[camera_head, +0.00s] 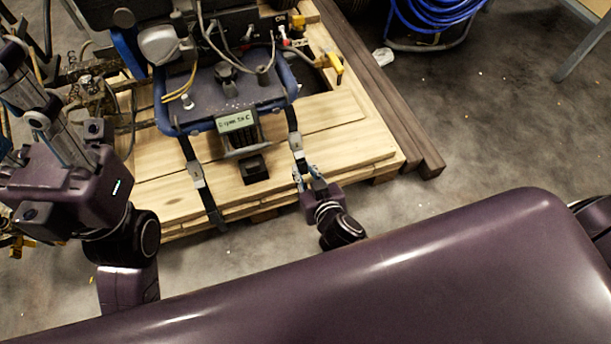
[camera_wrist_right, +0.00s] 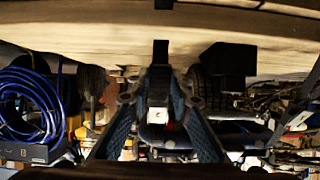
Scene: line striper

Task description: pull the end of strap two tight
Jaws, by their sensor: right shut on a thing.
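Two dark straps hang from the blue-framed machine (camera_head: 225,85) over the near side of the wooden pallet (camera_head: 340,150). The left strap (camera_head: 193,168) ends at the pallet's near edge, with a grey buckle partway down. The right strap (camera_head: 294,136) runs down to my right gripper (camera_head: 311,176), which is shut on its lower end at the pallet's near edge. In the right wrist view the fingers (camera_wrist_right: 160,108) close on the dark strap (camera_wrist_right: 160,55). Which strap is number two cannot be read. My left gripper (camera_head: 40,115) is at the far left, its fingertips unclear.
A small sign (camera_head: 236,121) and a black block (camera_head: 254,168) are between the straps. Dark beams (camera_head: 385,90) lie right of the pallet. A blue cable coil (camera_head: 430,15) stands behind on the floor. The concrete floor on the right is mostly clear.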

